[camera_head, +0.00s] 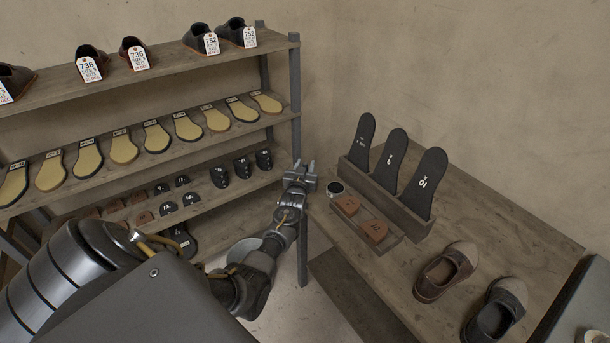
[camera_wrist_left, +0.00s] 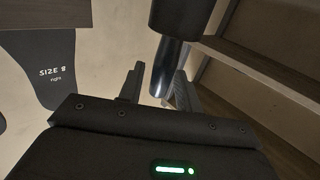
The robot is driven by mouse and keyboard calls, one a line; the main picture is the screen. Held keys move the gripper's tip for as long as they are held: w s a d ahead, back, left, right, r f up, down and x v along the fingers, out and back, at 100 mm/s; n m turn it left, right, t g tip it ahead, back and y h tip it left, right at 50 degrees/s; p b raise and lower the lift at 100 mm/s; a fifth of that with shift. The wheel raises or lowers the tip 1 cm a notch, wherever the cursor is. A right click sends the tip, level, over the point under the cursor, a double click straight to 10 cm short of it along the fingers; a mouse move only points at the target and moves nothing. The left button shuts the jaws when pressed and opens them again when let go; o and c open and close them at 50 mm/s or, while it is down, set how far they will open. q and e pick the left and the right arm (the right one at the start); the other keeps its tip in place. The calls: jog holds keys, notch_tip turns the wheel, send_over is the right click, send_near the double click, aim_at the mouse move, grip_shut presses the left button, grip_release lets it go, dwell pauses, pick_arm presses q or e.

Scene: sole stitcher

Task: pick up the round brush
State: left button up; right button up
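My left gripper (camera_head: 304,167) is raised by the table's left edge, its two fingers apart and pointing away from me. My right gripper is out of view.

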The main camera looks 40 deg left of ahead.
pick_arm(q)
grip_shut()
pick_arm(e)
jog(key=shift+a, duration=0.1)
